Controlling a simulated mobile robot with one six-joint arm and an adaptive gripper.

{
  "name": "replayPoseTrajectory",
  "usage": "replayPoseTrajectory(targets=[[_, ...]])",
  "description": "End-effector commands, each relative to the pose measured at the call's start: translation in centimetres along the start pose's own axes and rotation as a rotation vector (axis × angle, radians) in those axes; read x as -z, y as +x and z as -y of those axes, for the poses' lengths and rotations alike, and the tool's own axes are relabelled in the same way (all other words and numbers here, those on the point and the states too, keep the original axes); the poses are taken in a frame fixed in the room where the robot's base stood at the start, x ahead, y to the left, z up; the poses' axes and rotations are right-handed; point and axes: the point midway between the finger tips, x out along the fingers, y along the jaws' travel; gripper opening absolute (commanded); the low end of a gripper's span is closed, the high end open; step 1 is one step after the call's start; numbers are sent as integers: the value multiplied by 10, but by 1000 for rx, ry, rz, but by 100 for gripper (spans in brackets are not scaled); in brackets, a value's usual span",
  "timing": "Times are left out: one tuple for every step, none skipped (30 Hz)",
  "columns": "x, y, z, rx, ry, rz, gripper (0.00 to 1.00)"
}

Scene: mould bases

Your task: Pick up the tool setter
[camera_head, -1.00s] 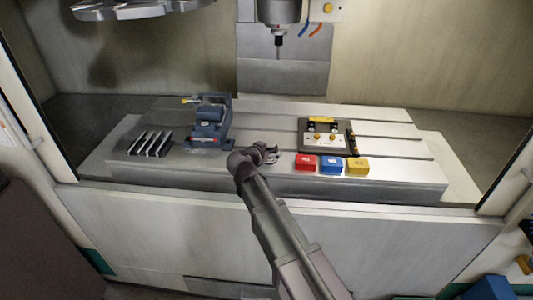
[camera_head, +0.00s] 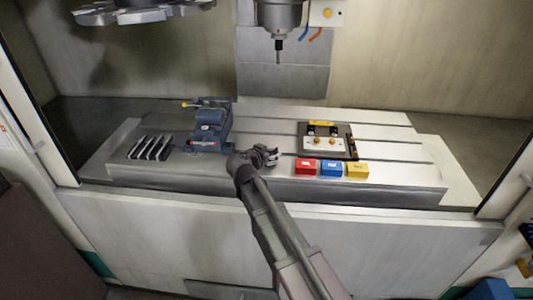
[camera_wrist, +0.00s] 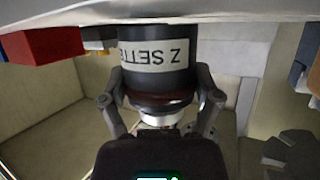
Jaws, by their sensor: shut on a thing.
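The tool setter (camera_wrist: 158,55) is a black cylinder with a white label, read upside down as "Z SETTE", in the wrist view. A dark reddish ring and a pale metal end show at its lower side in that view. My gripper (camera_wrist: 160,104) has one finger on each side of it and is shut on it. In the head view my gripper (camera_head: 266,156) is at the front part of the machine table, left of the red block. The setter cannot be made out there.
Red (camera_head: 306,167), blue (camera_head: 331,168) and yellow (camera_head: 357,169) blocks stand in a row right of my gripper. A blue vise (camera_head: 211,125) stands behind left, beside slotted metal pieces (camera_head: 151,147). A fixture plate (camera_head: 326,145) lies behind the blocks. The spindle (camera_head: 279,45) hangs above.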

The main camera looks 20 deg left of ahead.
Motion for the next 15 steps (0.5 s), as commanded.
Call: replayPoseTrajectory(targets=[[6, -2, 0, 0, -1, -2, 20], [7, -3, 0, 0, -1, -2, 20], [10, -4, 0, 1, -1, -2, 20], [12, -5, 0, 1, -1, -2, 20], [14, -6, 0, 1, -1, -2, 20], [16, -7, 0, 1, -1, -2, 20], [18, -8, 0, 1, -1, -2, 20], [20, -9, 0, 1, -1, -2, 20], [24, -10, 0, 1, -1, -2, 20], [25, -11, 0, 1, -1, -2, 20], [27, -12, 0, 1, -1, -2, 20], [30, -13, 0, 1, -1, -2, 20], [29, -16, -2, 1, -2, -2, 20], [24, -22, -6, 2, -2, -2, 20], [22, -29, -9, 2, -2, -2, 20]])
